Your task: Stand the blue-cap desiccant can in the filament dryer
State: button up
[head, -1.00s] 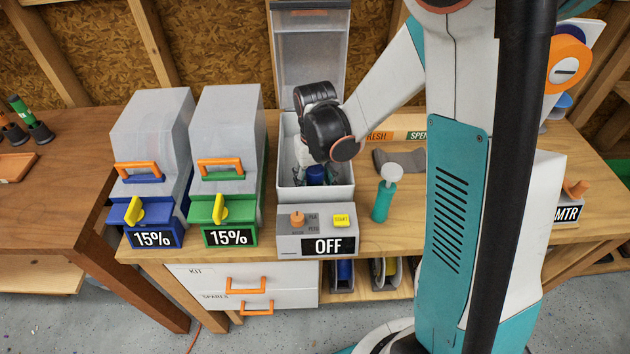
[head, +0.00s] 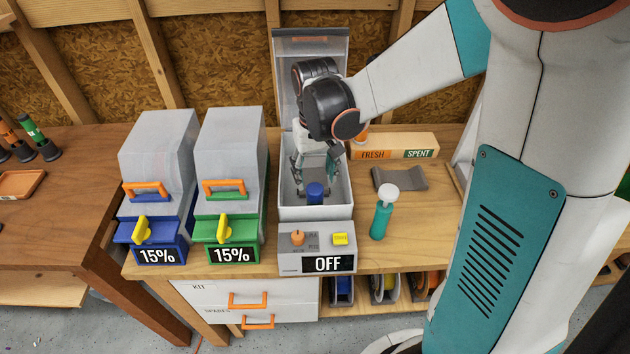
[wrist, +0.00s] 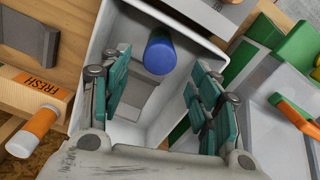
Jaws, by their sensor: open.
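The filament dryer (head: 341,206) is an open white bin with its clear lid (head: 310,50) raised at the back and a front panel reading OFF. The blue-cap desiccant can (head: 315,193) is inside the bin near the front wall. In the wrist view the blue cap (wrist: 159,54) shows at the far end of the bin, and the can seems upright. My gripper (head: 318,172) is over the bin, behind the can. In the wrist view its teal fingers (wrist: 160,103) are spread wide, with nothing between them and the can beyond their tips.
Two lidded dryers, blue (head: 158,150) and green (head: 229,150), stand close on the left. A teal bottle (head: 381,215) with a white top stands right of the bin.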

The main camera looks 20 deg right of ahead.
notch_tip(320, 180, up, 2)
jog(key=shift+s+r, duration=0.1)
jog(key=shift+s, duration=0.05)
jog(key=s+r+t, duration=0.7)
jog(key=s+r, duration=0.3)
jog(key=s, duration=0.4)
jog(key=shift+s+r+n, duration=0.3)
